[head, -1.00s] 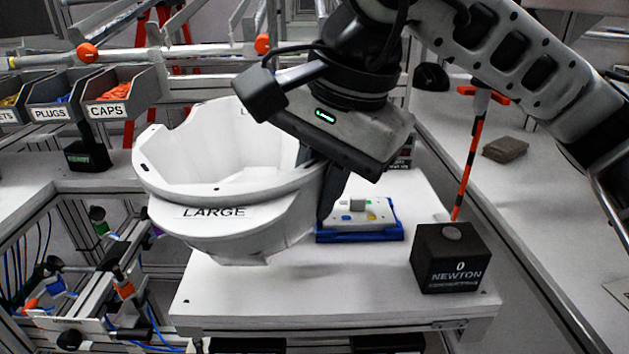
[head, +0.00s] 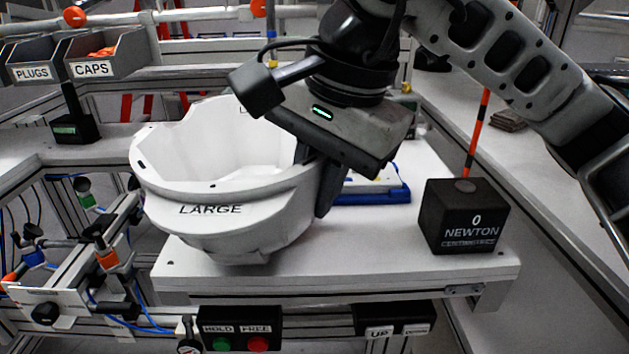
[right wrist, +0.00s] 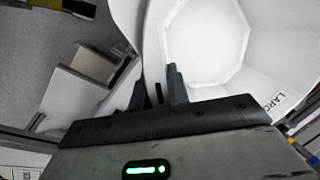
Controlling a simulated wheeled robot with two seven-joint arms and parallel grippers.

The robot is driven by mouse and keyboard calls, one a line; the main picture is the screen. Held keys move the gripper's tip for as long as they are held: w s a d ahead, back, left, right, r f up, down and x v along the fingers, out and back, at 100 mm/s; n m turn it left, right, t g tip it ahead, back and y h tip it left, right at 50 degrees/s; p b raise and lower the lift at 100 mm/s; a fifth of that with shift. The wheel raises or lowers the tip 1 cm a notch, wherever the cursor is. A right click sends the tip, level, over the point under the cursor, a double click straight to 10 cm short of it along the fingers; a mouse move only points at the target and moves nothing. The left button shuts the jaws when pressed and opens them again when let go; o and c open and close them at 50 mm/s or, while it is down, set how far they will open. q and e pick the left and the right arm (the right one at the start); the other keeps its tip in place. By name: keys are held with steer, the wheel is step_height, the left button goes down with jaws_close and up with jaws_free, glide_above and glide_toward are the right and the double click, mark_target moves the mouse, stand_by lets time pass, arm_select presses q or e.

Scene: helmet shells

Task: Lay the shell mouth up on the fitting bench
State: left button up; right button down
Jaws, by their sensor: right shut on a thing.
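The white helmet shell (head: 225,190), marked LARGE, is mouth up with its open hollow facing upward in the head view. It is at the left part of the white fitting bench (head: 350,262); I cannot tell whether its underside touches the top. My right gripper (head: 318,185) is shut on the shell's right wall. In the right wrist view the fingers (right wrist: 158,88) straddle the wall, and the shell's pale hollow (right wrist: 205,42) shows beyond them. My left gripper is not in view.
A black NEWTON block (head: 460,217) stands at the bench's right. A blue-edged tray (head: 375,194) lies behind the gripper. HOLD and FREE buttons (head: 240,329) and UP and DOWN buttons (head: 393,325) sit below the front edge. CAPS and PLUGS bins (head: 105,62) are at the back left.

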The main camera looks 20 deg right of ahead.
steer(key=shift+f, duration=0.3)
steer(key=c, duration=1.3)
jaws_free()
steer(key=shift+o, duration=0.2)
steer(key=p+v, duration=0.2)
steer(key=v, duration=1.4)
steer(key=shift+f, duration=0.15)
